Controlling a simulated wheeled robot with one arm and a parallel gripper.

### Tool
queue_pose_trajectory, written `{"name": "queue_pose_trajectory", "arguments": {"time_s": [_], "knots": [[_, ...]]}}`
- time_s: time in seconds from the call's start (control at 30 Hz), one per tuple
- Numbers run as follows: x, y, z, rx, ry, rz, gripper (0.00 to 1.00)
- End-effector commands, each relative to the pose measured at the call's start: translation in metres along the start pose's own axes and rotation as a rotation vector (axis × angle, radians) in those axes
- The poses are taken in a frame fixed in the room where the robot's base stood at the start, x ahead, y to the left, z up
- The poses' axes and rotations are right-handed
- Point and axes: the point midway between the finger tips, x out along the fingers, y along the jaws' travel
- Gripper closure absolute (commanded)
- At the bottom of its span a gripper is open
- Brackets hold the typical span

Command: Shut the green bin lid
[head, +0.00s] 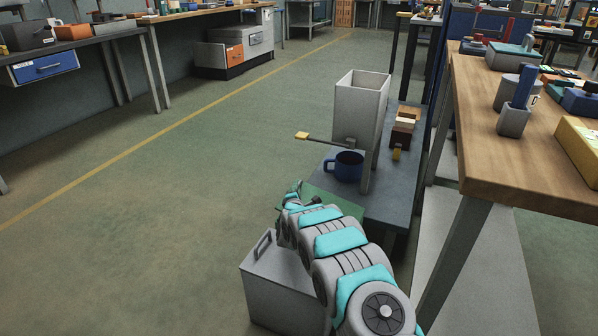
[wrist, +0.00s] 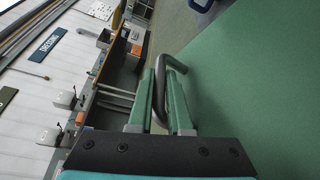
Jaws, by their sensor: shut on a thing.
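The green bin lid (wrist: 245,80) fills the right side of the wrist view as a flat green panel. A dark grey bar handle (wrist: 177,64) stands out from its left edge. My gripper (wrist: 161,82) is shut on this handle, with a finger on either side of the bar. In the head view part of the green lid (head: 336,201) shows just beyond my arm, in front of the low grey bench. My gripper (head: 296,190) is small there and partly hidden by my arm.
The low grey bench (head: 385,204) holds a blue mug (head: 346,166), a tall grey open container (head: 359,105) and stacked blocks (head: 403,128). A rod with a yellow tip (head: 302,135) juts left. A wooden workbench (head: 475,150) stands right. The floor at left is clear.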

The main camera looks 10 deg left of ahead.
Motion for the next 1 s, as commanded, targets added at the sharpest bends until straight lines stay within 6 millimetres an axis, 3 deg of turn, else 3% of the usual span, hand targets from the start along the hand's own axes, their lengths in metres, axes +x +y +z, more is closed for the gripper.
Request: {"name": "queue_pose_trajectory", "arguments": {"time_s": [0.1,0.4,0.97,1.0], "knots": [[0.001,-0.019,-0.011,0.004,0.002,0.002,1.00],[0.005,-0.047,-0.025,0.007,0.000,0.002,1.00],[0.006,-0.056,-0.028,0.006,0.002,-0.001,1.00],[0.006,-0.056,-0.028,0.006,0.002,-0.001,0.80]]}}
